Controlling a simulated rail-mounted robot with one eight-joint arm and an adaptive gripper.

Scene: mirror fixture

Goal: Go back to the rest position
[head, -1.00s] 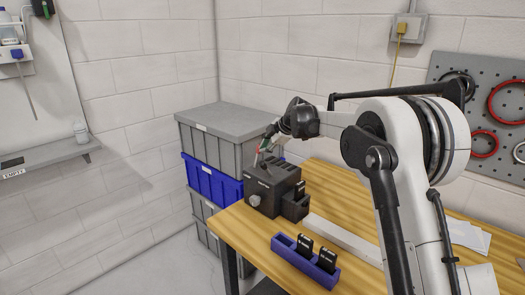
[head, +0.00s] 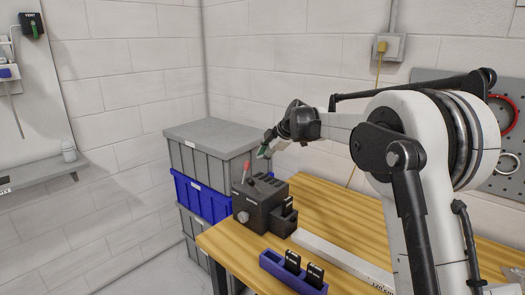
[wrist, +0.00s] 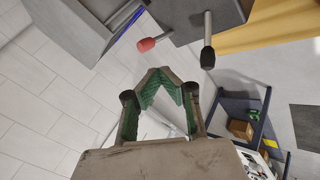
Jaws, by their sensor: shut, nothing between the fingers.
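My gripper (head: 263,152) is up above the back of the wooden table, a little above and to the right of the red-tipped lever in the head view. In the wrist view my gripper (wrist: 158,76) has its green-lined fingers brought together at the tips, with nothing between them. The dark box-shaped device (head: 263,203) stands on the table's far left corner. Its red-tipped lever (wrist: 147,44) and a black-tipped lever (wrist: 208,56) show beyond the fingers in the wrist view, apart from them.
The wooden table (head: 345,215) carries a purple holder (head: 291,272) with two black cards in it and a long pale bar (head: 345,262). Stacked grey and blue crates (head: 205,195) stand beside the table on the left. A pegboard (head: 508,125) hangs on the right wall.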

